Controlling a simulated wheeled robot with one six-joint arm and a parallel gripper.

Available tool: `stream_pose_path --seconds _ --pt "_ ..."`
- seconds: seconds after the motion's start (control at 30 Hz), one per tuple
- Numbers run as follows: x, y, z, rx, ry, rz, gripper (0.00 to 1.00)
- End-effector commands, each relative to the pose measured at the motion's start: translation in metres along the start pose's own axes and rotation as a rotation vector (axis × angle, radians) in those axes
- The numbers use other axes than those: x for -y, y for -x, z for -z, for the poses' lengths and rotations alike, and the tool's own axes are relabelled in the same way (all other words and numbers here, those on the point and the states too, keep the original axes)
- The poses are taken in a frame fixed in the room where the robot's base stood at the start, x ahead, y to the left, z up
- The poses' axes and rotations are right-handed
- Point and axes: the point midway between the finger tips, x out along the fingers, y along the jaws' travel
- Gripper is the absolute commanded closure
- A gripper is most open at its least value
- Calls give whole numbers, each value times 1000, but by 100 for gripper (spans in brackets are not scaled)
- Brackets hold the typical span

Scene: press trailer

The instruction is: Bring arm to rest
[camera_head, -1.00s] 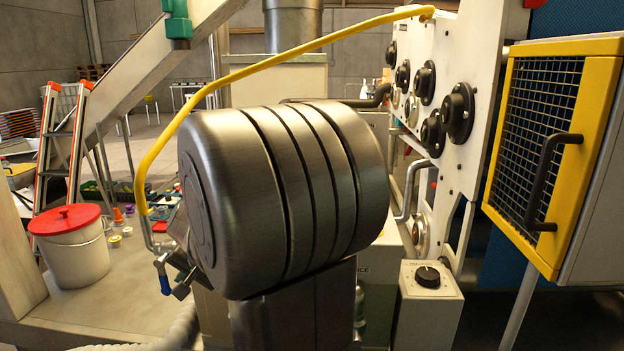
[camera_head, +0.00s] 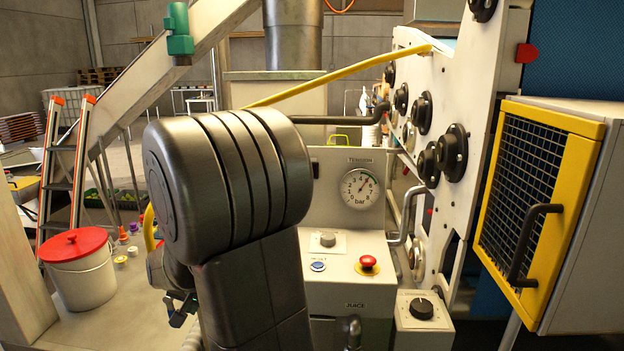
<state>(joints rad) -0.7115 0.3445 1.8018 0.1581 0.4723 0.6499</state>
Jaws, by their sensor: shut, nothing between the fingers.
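My arm's dark grey, banded link (camera_head: 225,185) fills the left-centre foreground of the head view, with another dark link (camera_head: 255,290) below it.
Behind my arm stands a white press panel with a pressure gauge (camera_head: 359,188), a red stop button (camera_head: 368,263) and a black knob (camera_head: 421,308). A yellow mesh guard (camera_head: 530,190) is at right. A yellow hose (camera_head: 340,75) passes behind my arm. A red-lidded bucket (camera_head: 80,270) stands left.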

Motion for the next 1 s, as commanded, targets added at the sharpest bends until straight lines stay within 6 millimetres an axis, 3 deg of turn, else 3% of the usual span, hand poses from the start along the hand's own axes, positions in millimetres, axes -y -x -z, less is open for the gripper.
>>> stream_pose_path --seconds 0.8,1.0 --pt "2 7 2 11 37 -120 100" --pt "-8 7 1 17 15 -128 100"
